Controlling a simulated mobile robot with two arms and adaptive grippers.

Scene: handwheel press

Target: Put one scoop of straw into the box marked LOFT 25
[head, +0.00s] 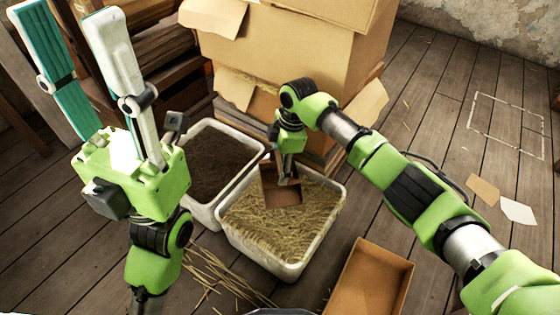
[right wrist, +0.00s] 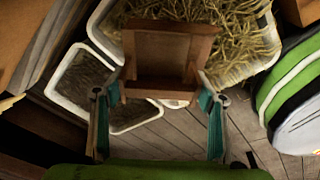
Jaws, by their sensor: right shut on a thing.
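My right gripper (head: 287,165) is shut on a brown box-shaped scoop (head: 281,190), which is over or in the white bin of straw (head: 240,252). The scoop's visible inside looks bare; whether its lower edge touches the straw (head: 300,225) I cannot tell. In the right wrist view the scoop (right wrist: 165,58) sits between my fingers, with straw (right wrist: 235,25) beyond it. My left gripper (head: 72,20) is raised at the upper left, fingers apart and empty. An open brown box (head: 372,278) stands on the floor at the lower right. No LOFT 25 marking is readable.
A second white bin (head: 252,152) with dark loose material stands left of the straw bin. Stacked cardboard boxes (head: 300,60) rise close behind. Loose straw (head: 215,270) lies on the floor. Two paper pieces (head: 517,211) and an outlined rectangle (head: 508,125) mark the otherwise free floor at right.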

